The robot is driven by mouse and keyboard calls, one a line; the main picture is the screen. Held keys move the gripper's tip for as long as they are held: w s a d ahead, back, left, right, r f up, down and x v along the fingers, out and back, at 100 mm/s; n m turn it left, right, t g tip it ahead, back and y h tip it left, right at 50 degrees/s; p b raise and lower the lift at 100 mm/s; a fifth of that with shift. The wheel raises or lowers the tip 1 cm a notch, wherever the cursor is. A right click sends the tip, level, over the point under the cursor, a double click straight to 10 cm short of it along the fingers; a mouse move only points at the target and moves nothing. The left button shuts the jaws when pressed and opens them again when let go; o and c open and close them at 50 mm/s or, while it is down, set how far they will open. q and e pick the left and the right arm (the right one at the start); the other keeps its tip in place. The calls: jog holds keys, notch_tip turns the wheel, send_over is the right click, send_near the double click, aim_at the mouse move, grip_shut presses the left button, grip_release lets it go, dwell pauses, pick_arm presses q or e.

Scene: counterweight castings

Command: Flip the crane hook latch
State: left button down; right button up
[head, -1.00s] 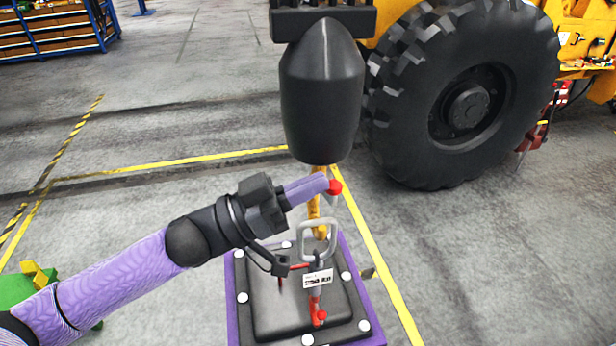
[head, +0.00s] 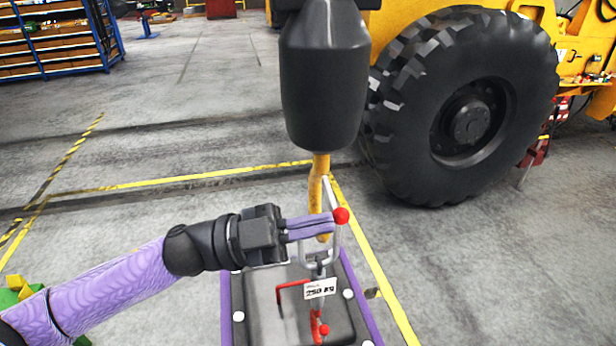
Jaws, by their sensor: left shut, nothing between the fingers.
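The yellow crane hook (head: 315,190) hangs below a black block (head: 324,85). A thin grey lever (head: 331,195), seemingly the latch, slants down beside the hook to a red ball (head: 341,215). My left gripper (head: 332,225), with purple fingers, is shut and empty. Its fingers cross in front of the lower hook, and their tips are at or just beside the red ball; I cannot tell whether they touch. The fingers partly hide the hook tip and the grey lifting ring (head: 304,252) of the casting below. My right gripper is not in view.
The dark casting (head: 260,300) with purple edges and a white weight tag (head: 320,289) stands below the hook. Red bent handles (head: 280,294) show on it. A large black wheel (head: 470,120) stands at right. Open floor lies left, with yellow tape and a blue shelf (head: 60,40) far back.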

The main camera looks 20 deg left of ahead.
pick_arm(q)
jog(key=f+m+b, duration=0.1)
jog(key=m, duration=0.1)
jog(key=f+m+g+b, duration=0.1)
jog(key=m, duration=0.1)
jog(key=f+m+g+b, duration=0.1)
jog(key=m, duration=0.1)
jog(key=shift+w+a+f+y, duration=0.25)
jog(key=shift+w+y, duration=0.05)
jog(key=shift+w, duration=0.05)
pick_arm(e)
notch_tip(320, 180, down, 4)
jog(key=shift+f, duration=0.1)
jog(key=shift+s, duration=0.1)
